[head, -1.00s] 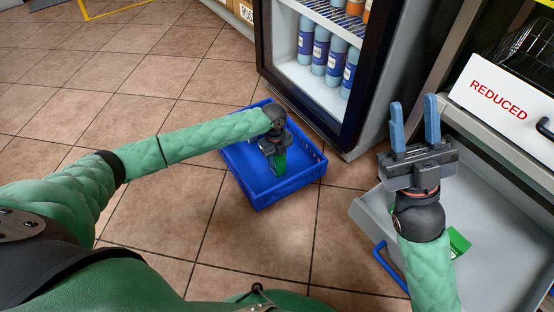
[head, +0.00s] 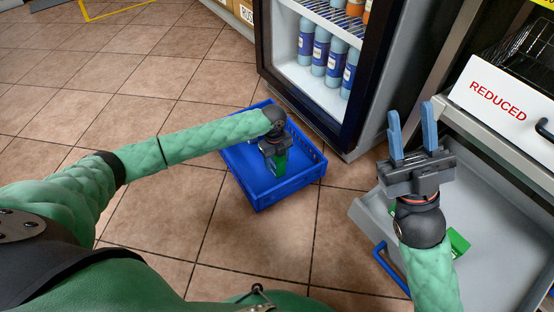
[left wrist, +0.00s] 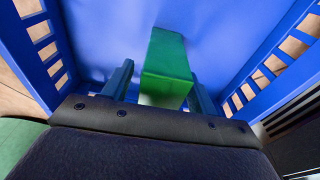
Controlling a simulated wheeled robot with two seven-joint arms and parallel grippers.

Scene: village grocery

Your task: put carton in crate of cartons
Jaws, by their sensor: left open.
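The green carton (head: 278,165) is inside the blue crate (head: 268,202) on the floor, and I see no other carton in it. In the left wrist view the carton (left wrist: 166,70) lies between the two blue fingers of my left gripper (left wrist: 162,92). Those fingers are open, with a gap showing on the left side; contact on the right side is hard to tell. In the head view my left gripper (head: 275,155) reaches down into the crate and its fingers are mostly hidden. My right gripper (head: 412,137) is open and empty, fingers up, above the grey tray.
A grey tray (head: 490,215) at the right holds a green item (head: 458,243), partly hidden by my right arm. A blue handle (head: 390,268) shows beside it. A fridge with bottles (head: 320,52) stands behind the crate. Tiled floor is clear left of the crate.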

